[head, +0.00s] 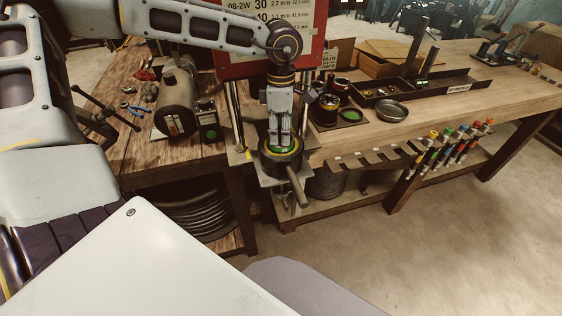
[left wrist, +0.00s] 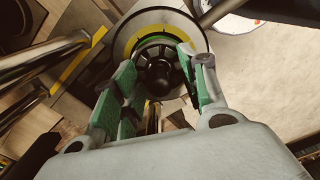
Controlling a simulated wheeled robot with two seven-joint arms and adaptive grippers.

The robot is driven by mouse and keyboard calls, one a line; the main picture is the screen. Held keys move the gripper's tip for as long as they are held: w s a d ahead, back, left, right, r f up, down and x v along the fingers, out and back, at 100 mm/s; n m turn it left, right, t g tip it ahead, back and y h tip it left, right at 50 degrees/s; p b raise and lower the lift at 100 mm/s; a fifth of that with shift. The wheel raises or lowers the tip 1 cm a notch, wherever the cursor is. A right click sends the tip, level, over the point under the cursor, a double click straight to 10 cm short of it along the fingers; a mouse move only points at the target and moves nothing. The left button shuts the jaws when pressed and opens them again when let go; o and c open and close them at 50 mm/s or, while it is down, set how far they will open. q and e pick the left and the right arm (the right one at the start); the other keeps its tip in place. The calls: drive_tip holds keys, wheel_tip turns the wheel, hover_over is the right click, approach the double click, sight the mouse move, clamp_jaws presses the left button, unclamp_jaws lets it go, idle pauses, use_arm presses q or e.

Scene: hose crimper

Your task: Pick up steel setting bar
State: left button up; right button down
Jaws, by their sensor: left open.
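My left gripper (head: 281,138) points down over the round crimper head (head: 283,168) at the front of the red press. In the left wrist view its green-padded fingers (left wrist: 154,66) are spread apart. A dark round knob (left wrist: 158,78) in the middle of the crimper head (left wrist: 130,32) shows between the fingers; I cannot tell whether they touch it. A plain bar (head: 298,188) sticks out from the crimper head toward the lower right; it may be the steel setting bar, but I cannot be sure. My right gripper is not in view.
The red press frame (head: 322,40) and its chrome post (head: 236,115) stand close to the gripper. A grey cylinder (head: 178,95) lies on the left bench. Cans, a metal dish (head: 391,110) and a dark tray are on the right bench. Coloured tools hang along its front edge.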

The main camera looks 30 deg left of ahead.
use_arm(q)
clamp_jaws()
idle(0.3)
drive_tip(key=shift+w+r, duration=0.1)
drive_tip(key=shift+r, duration=0.15)
drive_tip(key=shift+r, duration=0.55)
wheel_tip(320, 180, up, 27)
drive_tip(key=shift+f, duration=0.2)
idle(0.7)
